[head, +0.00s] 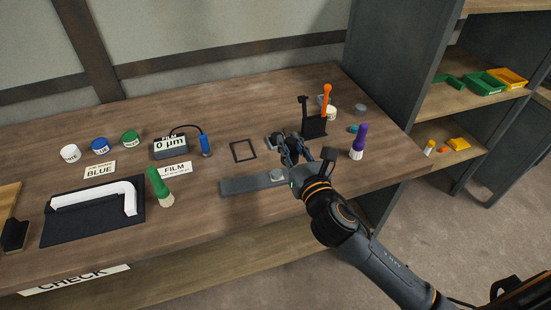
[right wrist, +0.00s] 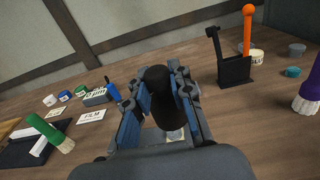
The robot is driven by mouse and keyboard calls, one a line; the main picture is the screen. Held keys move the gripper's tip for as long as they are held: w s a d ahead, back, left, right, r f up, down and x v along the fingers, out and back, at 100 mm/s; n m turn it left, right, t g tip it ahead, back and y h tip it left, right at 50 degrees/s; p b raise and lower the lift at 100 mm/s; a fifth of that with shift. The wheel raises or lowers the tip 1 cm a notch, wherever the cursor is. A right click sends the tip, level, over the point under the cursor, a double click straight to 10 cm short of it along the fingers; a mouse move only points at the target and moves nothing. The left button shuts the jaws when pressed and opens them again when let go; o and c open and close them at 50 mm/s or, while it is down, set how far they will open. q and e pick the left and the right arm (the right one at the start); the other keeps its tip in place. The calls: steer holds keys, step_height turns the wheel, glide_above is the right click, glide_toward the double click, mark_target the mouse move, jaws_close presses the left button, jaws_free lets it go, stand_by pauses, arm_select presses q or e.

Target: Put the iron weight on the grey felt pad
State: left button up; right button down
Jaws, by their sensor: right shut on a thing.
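My right gripper (head: 290,150) is over the right half of the workbench, with its arm coming in from the lower right. In the right wrist view its two fingers are shut on a dark, rounded, upright cylinder, the iron weight (right wrist: 160,95). A flat grey strip (head: 245,185), which looks like the felt pad, lies on the bench just in front and to the left of the gripper. A small pale disc (head: 277,174) rests at its right end. The gripper hides part of the bench and the weight's base. My left gripper is out of view.
A black holder (head: 314,126) with an orange-handled tool (head: 326,98) stands behind the gripper. A purple-topped brush (head: 358,142) is to the right, a green one (head: 160,187) to the left. A thin black frame (head: 243,150) and a film gauge (head: 170,148) lie further left.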

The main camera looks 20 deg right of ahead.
steer(key=w+f, duration=0.1)
steer(key=w+a+f+b, duration=0.1)
steer(key=w+f, duration=0.2)
steer(key=f, duration=0.1)
steer(key=shift+w+a+f, duration=0.2)
steer(key=shift+a, duration=0.15)
steer(key=shift+w+a+f+b, duration=0.15)
steer(key=shift+f+b, duration=0.45)
steer(key=shift+f, duration=1.15)
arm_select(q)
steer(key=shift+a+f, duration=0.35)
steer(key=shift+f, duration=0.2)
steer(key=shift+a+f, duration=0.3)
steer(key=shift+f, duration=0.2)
arm_select(e)
steer(key=shift+f, duration=0.2)
steer(key=c, duration=1.2)
jaws_free()
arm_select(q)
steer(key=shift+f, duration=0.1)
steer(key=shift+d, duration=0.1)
